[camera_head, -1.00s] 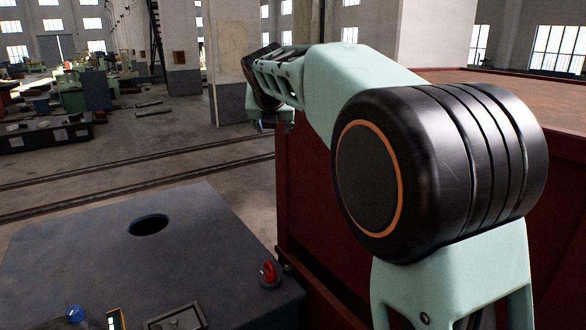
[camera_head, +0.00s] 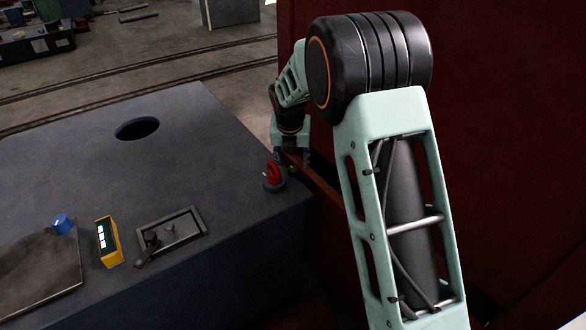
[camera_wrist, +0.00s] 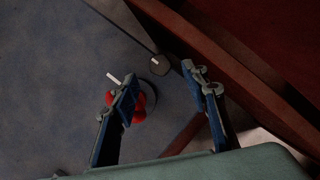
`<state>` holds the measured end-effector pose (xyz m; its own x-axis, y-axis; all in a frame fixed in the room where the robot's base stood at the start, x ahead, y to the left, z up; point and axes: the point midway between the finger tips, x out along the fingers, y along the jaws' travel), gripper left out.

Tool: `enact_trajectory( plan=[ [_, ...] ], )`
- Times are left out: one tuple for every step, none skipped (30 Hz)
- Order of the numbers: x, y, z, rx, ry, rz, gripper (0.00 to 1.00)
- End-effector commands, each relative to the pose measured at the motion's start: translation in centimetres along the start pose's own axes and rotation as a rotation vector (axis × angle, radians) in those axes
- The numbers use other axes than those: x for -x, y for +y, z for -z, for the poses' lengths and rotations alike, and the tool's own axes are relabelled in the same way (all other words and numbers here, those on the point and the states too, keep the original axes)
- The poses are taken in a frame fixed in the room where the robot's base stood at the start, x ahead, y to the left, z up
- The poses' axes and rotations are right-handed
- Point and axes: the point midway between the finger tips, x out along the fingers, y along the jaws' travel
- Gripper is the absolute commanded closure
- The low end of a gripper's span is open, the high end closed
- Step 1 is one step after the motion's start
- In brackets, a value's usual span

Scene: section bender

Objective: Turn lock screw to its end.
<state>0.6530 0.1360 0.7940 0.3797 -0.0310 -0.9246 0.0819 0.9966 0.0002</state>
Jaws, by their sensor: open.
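A dark hexagonal screw head (camera_wrist: 160,64) with a pale mark sticks out at the edge of the grey cabinet top (camera_head: 210,120). It looks like the lock screw, though I cannot be sure. Beside it a red knob (camera_head: 274,172) stands on a round base at the cabinet's right edge; it also shows partly behind the left finger in the wrist view (camera_wrist: 139,107). My gripper (camera_wrist: 158,73) is open and empty, its fingertips on either side of the screw head in the picture. I cannot tell the distance. In the head view my gripper (camera_head: 291,158) hangs just behind the red knob.
A dark red wall (camera_head: 500,130) rises close on the right, with a red-brown rail (camera_wrist: 225,70) near the fingers. On the cabinet top are a round hole (camera_head: 137,128), a framed plate with a handle (camera_head: 170,236), a yellow box (camera_head: 109,242) and a blue knob (camera_head: 62,224).

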Motion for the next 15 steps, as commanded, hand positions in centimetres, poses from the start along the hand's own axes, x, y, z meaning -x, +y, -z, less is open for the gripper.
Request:
enact_trajectory(
  plan=[
    [-1.2,0.0,0.1,0.002,0.002,0.002,0.58],
    [-1.8,0.0,0.1,0.002,0.002,0.002,0.58],
    [-2.4,0.0,0.1,0.001,0.001,0.001,0.58],
    [-2.9,0.0,0.1,0.001,0.001,0.001,0.58],
    [-3.2,0.0,0.0,0.001,0.000,0.001,0.58],
    [-3.7,0.0,0.0,0.001,0.000,0.001,0.58],
    [-4.1,0.0,0.0,0.001,0.000,0.001,0.58],
    [-4.3,0.0,0.0,0.001,0.000,0.001,0.58],
    [-4.6,0.0,0.0,0.001,0.000,0.001,0.58],
    [-4.8,0.0,0.0,0.001,-0.001,0.001,0.58],
    [-4.9,0.0,-0.1,0.001,-0.001,0.001,0.58],
    [-5.0,0.0,-0.1,0.001,-0.001,0.000,0.58],
    [-5.1,0.0,-0.1,0.001,-0.002,0.000,0.58],
    [-5.1,0.0,-0.1,0.001,-0.002,0.000,0.58],
    [-5.2,0.0,-0.1,0.001,-0.002,0.000,0.58]
  ],
)
